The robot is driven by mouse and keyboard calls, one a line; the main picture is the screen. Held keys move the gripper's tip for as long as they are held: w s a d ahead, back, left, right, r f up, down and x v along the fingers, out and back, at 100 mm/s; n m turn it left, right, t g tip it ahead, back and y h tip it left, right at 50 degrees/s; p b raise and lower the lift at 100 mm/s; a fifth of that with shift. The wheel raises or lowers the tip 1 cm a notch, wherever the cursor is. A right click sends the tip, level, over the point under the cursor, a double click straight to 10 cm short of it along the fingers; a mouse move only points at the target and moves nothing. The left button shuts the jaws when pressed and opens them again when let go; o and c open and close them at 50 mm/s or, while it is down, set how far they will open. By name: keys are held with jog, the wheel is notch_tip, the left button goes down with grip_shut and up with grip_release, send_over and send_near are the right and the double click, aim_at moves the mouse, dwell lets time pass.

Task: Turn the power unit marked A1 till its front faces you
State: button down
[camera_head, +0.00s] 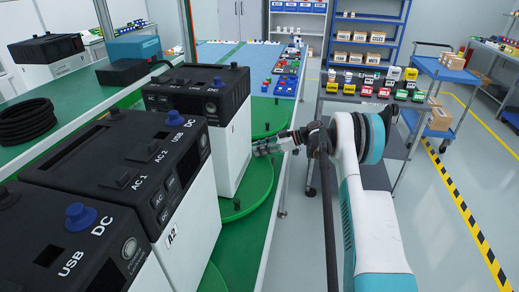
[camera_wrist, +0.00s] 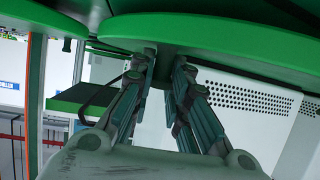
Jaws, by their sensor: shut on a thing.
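In the head view, a black-topped white power unit (camera_head: 234,145) stands on a green turntable (camera_head: 250,205). No mark shows on it, so I cannot tell whether it is A1. A nearer unit (camera_head: 190,210) carries a label that seems to read A2, with another unit (camera_head: 75,250) at bottom left. My gripper (camera_head: 262,149) is at the right side of the farther unit, low beside it. In the wrist view, my gripper (camera_wrist: 165,58) has its fingers close together at the green rim (camera_wrist: 220,38), shut on what seems a turntable peg. The fingers mostly hide it. A white perforated panel (camera_wrist: 250,98) is beside them.
A green bench (camera_head: 60,125) with a black coil (camera_head: 26,122) runs along the left. A grey cart (camera_head: 370,98) with several small boxes stands beyond my arm. Open floor (camera_head: 450,200) lies to the right, with a striped line. A further green disc (camera_head: 272,112) is behind.

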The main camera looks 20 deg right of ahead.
jog(key=shift+w+a, duration=0.1)
dwell(0.3)
jog(key=c, duration=1.5)
grip_release()
jog(key=shift+c, duration=0.2)
jog(key=v, duration=1.2)
jog(key=shift+f, duration=0.1)
